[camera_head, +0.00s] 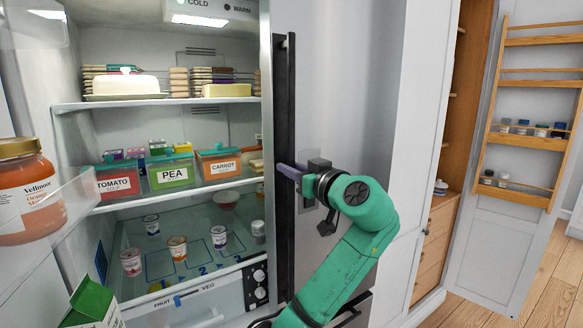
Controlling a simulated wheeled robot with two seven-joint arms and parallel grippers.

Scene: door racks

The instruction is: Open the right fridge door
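The right fridge door (343,60) is a grey panel that looks closed. Its long dark vertical handle (285,240) runs along the door's left edge.
The fridge's left side is open, showing shelves (160,103) with food boxes and cups. An open left door bin (70,215) holds an orange jar (30,190). At right stands an open wooden cupboard, its door rack (528,110) holding small jars. Wood floor (555,285) is clear at lower right.

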